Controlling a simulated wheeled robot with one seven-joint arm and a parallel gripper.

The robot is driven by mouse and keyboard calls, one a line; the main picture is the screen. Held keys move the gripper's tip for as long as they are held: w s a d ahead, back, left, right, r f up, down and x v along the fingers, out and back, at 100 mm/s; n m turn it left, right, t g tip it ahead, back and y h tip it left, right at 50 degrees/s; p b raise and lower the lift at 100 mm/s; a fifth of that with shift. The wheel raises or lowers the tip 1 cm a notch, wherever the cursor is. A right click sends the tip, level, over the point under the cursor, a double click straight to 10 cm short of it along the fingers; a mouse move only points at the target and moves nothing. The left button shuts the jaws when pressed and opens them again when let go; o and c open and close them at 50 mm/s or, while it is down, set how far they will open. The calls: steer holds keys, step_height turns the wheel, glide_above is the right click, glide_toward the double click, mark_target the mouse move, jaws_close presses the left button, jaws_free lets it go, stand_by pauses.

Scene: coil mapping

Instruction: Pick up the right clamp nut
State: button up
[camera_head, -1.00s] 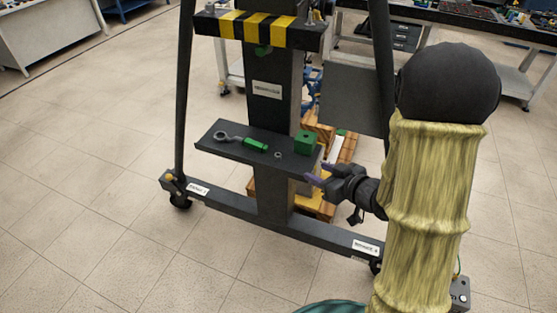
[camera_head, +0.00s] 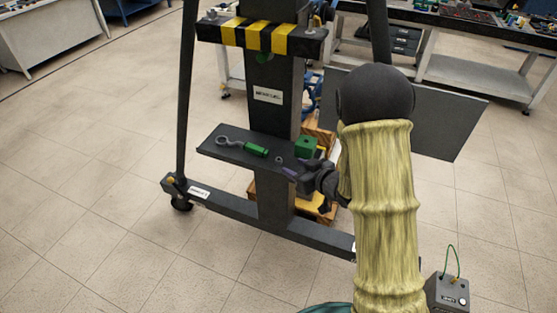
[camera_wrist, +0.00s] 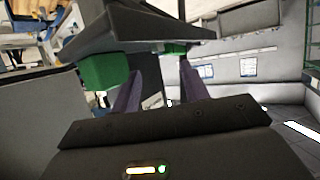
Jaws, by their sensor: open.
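The nut cannot be made out in the wrist view.
A yellow-black striped beam (camera_head: 259,36) is above. Floor at left is clear.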

mark_target(279, 160)
steer(key=shift+x, duration=1.1)
steer(key=shift+p+x, duration=0.85)
steer(key=shift+x, duration=1.8)
steer(key=shift+d+f, duration=0.1)
steer(key=shift+d, duration=0.05)
jaws_close()
step_height(279, 160, up, 10)
steer(key=shift+b, duration=0.35)
